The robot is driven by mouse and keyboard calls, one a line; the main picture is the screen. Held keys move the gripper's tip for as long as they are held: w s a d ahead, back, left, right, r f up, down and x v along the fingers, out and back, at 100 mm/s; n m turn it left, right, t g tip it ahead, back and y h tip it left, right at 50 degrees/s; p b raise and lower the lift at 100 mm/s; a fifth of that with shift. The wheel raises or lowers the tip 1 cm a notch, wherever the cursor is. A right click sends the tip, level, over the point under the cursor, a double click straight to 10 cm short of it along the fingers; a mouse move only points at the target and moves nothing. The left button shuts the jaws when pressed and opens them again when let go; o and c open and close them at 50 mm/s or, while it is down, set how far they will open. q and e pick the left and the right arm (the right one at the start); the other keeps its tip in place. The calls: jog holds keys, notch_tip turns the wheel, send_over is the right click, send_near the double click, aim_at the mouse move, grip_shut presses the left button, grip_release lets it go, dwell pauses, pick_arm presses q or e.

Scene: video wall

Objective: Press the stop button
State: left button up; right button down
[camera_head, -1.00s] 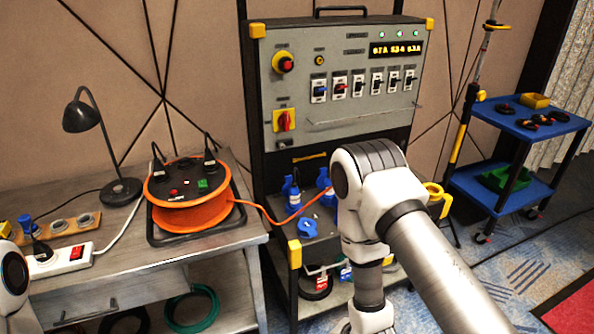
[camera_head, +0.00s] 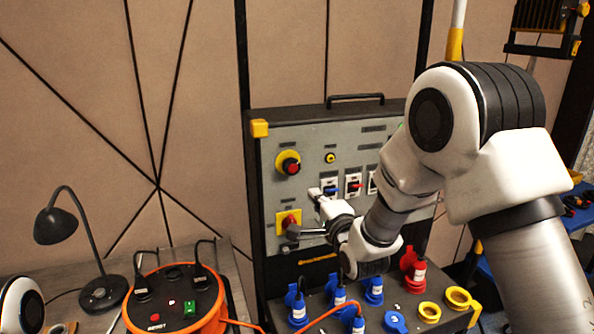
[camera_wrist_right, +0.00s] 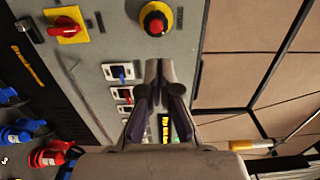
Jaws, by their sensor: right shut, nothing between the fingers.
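The stop button (camera_head: 290,164) is a red mushroom head on a round yellow plate, at the upper left of the grey control panel (camera_head: 345,137). It also shows in the right wrist view (camera_wrist_right: 155,19), beyond the fingertips. My right gripper (camera_head: 314,194) is shut and empty in front of the panel, below and to the right of the button in the head view. In the right wrist view its closed fingertips (camera_wrist_right: 160,64) are apart from the button. Their exact distance from the panel is hard to tell. My left gripper is out of view.
A red rotary switch (camera_head: 290,219) on a yellow plate sits below the button. A blue-levered switch (camera_head: 329,191) and a red-levered switch (camera_head: 354,186) are close to my right gripper. Blue and red sockets line the ledge below. An orange cable reel (camera_head: 135,322) and black lamp (camera_head: 57,226) stand left.

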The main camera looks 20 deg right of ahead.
jog(key=w, duration=0.1)
jog(key=p, duration=0.3)
send_near(294, 169)
jog(key=w+p, duration=0.3)
jog(key=w, duration=0.4)
jog(key=shift+a, duration=0.15)
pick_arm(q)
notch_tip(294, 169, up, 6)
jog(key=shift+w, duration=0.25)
pick_arm(e)
jog(key=shift+w, duration=0.1)
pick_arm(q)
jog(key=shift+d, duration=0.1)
